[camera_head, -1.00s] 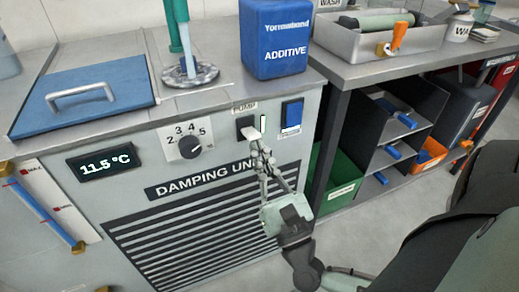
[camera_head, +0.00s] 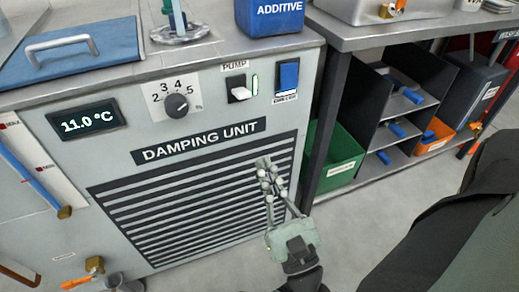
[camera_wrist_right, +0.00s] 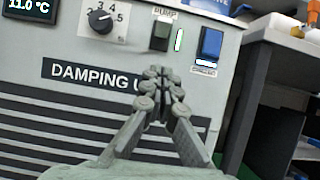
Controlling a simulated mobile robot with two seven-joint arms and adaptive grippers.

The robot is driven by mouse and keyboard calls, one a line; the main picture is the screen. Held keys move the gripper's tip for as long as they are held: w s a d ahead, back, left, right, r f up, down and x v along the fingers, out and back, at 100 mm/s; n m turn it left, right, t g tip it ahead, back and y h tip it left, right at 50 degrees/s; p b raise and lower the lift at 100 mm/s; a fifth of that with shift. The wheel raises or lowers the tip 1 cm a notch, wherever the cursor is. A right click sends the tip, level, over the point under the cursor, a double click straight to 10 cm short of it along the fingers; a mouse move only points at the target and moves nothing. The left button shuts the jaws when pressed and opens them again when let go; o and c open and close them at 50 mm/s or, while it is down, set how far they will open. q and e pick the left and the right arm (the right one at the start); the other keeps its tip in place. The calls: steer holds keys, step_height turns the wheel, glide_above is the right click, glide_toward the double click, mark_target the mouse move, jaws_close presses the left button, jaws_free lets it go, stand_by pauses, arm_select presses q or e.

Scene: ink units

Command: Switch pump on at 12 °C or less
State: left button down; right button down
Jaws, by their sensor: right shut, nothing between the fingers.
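The damping unit's display (camera_head: 87,120) reads 11.0 °C; it also shows at the top left of the right wrist view (camera_wrist_right: 30,8). My right gripper (camera_head: 265,164) is shut and empty, in front of the grille, below and apart from the switch. It also shows in the wrist view (camera_wrist_right: 158,74). My left gripper is not in view.
A blue switch (camera_head: 287,78) is right of the pump switch, and a numbered dial (camera_head: 176,106) left. A blue ADDITIVE container (camera_head: 270,14) stands on top. A green bin (camera_head: 335,160) and dark shelves (camera_head: 358,110) are to the right. Grey floor is open in front.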

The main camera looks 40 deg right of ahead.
steer(key=shift+v, duration=1.1)
